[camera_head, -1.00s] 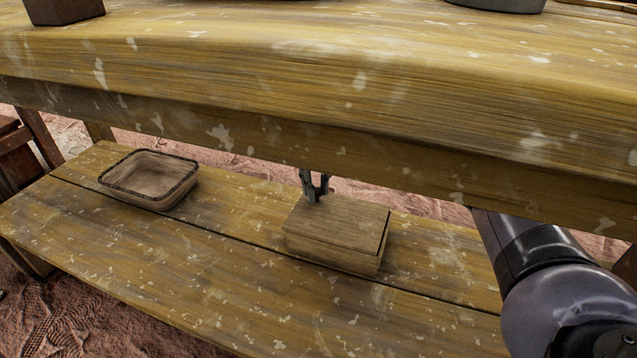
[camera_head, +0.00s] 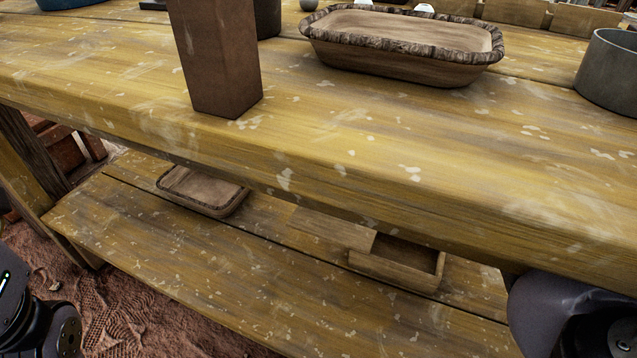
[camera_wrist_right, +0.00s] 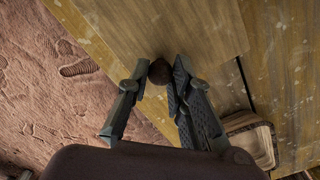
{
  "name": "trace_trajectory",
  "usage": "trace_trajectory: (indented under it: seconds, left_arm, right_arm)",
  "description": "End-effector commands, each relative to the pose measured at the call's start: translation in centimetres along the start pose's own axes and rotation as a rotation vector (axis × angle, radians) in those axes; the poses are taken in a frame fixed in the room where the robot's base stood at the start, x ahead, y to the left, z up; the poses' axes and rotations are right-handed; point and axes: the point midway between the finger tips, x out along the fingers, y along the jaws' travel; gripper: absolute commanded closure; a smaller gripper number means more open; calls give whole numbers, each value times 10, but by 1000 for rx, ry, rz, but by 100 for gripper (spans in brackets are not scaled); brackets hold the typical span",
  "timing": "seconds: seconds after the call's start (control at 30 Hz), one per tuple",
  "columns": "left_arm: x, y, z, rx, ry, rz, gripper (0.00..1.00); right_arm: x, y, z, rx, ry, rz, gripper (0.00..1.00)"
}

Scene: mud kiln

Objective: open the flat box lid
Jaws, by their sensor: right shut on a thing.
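The flat wooden box (camera_head: 395,275) sits on the lower shelf under the table edge. Its dark inside shows in the head view, with the back partly hidden by the table. Its flat lid (camera_head: 330,228) lies off to the left of the opening, extending from the box's left side. My right gripper (camera_wrist_right: 160,76) shows in the wrist view, with its fingers closed on a small dark rounded thing (camera_wrist_right: 160,71). I cannot tell which part this is. The table hides this gripper in the head view. My left gripper is out of view.
A shallow wooden tray (camera_head: 200,192) stands on the lower shelf (camera_head: 190,265) left of the box. The thick tabletop (camera_head: 350,150) overhangs the box. A brown block (camera_head: 215,60), a large rimmed tray (camera_head: 400,70) and a grey pot (camera_head: 610,75) stand on it.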

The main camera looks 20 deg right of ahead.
Motion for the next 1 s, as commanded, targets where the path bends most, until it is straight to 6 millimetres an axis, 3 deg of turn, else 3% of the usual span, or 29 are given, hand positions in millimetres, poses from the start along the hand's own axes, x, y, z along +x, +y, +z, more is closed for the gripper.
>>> trace_trajectory:
  seconds: [0.23, 0.27, 0.57, 0.87, 1.0]
  left_arm:
    - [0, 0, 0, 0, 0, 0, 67]
    - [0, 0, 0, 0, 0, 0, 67]
    - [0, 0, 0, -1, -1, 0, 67]
    - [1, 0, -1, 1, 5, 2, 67]
    - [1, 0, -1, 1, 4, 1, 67]
  right_arm:
    - [1, -1, 0, -1, -2, -1, 100]
    - [1, -1, 0, -1, -2, -1, 79]
    - [0, 0, 0, 0, -1, -1, 59]
    - [-1, 0, 0, 0, 0, 0, 59]
    - [-14, 0, -1, 0, 2, 0, 59]
